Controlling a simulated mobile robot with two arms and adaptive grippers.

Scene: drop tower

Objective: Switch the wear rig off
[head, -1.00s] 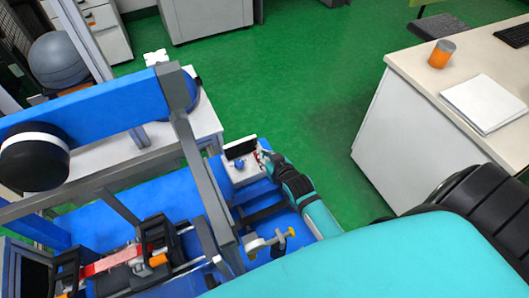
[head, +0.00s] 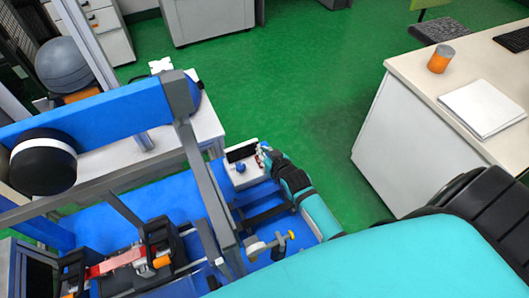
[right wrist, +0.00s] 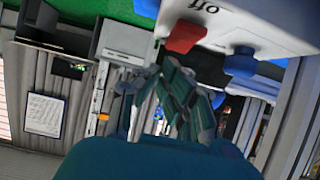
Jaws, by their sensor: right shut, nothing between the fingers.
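The wear rig (head: 95,118) is the large blue frame with grey bars at the left of the head view. Its white control box (head: 243,178) has a black display (head: 241,152) and a blue knob (head: 240,167). In the right wrist view the box (right wrist: 262,22) shows the word "off", upside down, near a red switch (right wrist: 187,36) and the blue knob (right wrist: 240,62). My right gripper (head: 265,158) is shut and empty at the box's right side. Its fingers (right wrist: 185,95) are close to the switch; contact cannot be told. My left gripper is not in view.
A clamp with a yellow knob (head: 291,235) is beside my right forearm. The rig's grey upright (head: 205,175) stands left of the box. A white desk (head: 420,140) with papers (head: 482,107) and an orange can (head: 441,57) is at the right. Green floor (head: 310,95) lies clear between.

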